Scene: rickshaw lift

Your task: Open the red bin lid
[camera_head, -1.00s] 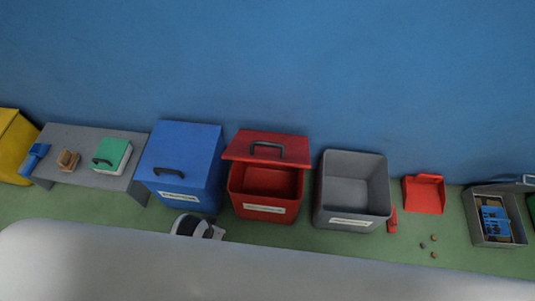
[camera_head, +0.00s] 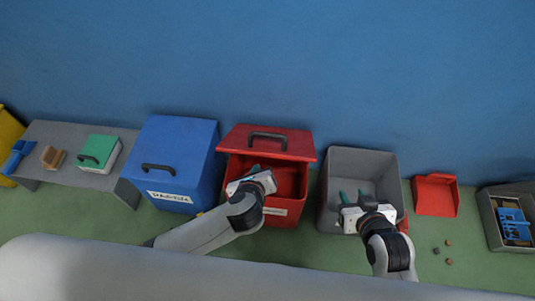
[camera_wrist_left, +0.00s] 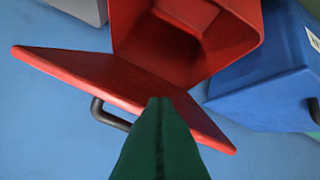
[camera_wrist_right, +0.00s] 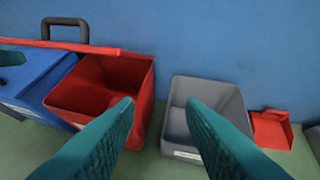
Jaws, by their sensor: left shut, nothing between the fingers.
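The red bin (camera_head: 285,209) stands between the blue bin and a grey bin. Its red lid (camera_head: 230,143) is up, leaving the opening uncovered, and carries a dark handle (camera_head: 268,136). In the left wrist view, the lid (camera_wrist_left: 85,70) and its handle (camera_wrist_left: 104,118) show beside the open red bin (camera_wrist_left: 235,35). My left gripper (camera_head: 254,170) is shut and empty, over the bin's opening near the lid's lower edge. I cannot tell whether it touches the lid. My right gripper (camera_head: 353,195) is open and empty over the grey bin's opening; its fingers spread apart in its wrist view (camera_wrist_right: 160,102).
A closed blue bin (camera_head: 175,165) stands left of the red one, the open grey bin (camera_head: 360,158) right. A grey bench (camera_head: 90,180) holds a green-lidded box (camera_head: 100,152). A red dustpan (camera_head: 436,195) and small pieces lie farther right. A blue wall (camera_head: 270,60) rises behind.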

